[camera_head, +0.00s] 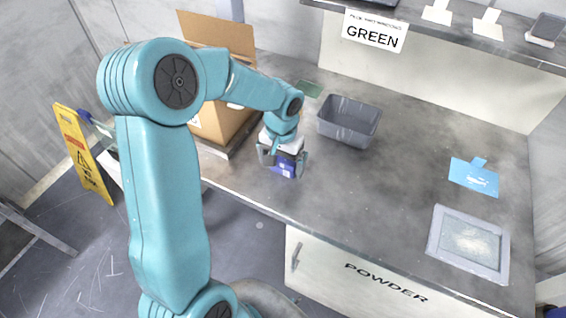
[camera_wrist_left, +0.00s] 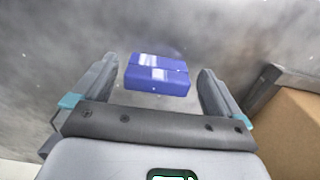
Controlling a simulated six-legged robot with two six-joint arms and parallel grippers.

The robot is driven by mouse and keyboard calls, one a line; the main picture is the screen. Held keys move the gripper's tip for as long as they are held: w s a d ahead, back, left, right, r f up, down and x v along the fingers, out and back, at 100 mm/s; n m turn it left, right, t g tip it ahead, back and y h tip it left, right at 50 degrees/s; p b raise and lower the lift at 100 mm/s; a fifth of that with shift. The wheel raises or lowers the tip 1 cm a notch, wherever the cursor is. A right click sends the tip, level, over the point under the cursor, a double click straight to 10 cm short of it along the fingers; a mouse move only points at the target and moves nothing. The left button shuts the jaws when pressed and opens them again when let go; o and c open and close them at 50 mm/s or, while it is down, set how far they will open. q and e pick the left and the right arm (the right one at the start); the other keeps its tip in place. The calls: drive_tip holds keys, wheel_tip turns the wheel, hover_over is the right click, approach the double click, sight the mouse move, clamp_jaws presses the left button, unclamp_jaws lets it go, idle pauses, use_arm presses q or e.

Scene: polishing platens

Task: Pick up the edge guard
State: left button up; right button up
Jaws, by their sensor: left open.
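A small blue block (camera_head: 285,166) with white markings lies on the grey bench, near its front edge. It seems to be the edge guard, though I cannot confirm this from its label. My left gripper (camera_head: 283,158) is directly over it, pointing down, with its fingers spread. In the left wrist view the blue block (camera_wrist_left: 157,76) lies between the open fingers of the gripper (camera_wrist_left: 158,70), with a gap on each side. The fingers do not appear to touch it. In the head view the gripper hides part of the block. My right gripper is not in view.
A grey bin (camera_head: 348,122) stands just behind and right of the gripper. An open cardboard box (camera_head: 215,115) is close on the left; it shows in the wrist view (camera_wrist_left: 290,130). A blue flat piece (camera_head: 474,178) and framed tray (camera_head: 468,243) lie right. The mid-bench is clear.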

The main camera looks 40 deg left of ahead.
use_arm(q)
drive_tip(key=shift+w+d+f, duration=0.1)
drive_tip(key=shift+w+f, duration=0.05)
drive_tip(key=shift+f, duration=0.4)
drive_tip(key=shift+c, duration=0.3)
drive_tip(key=c, duration=0.9)
drive_tip(key=shift+r, duration=0.15)
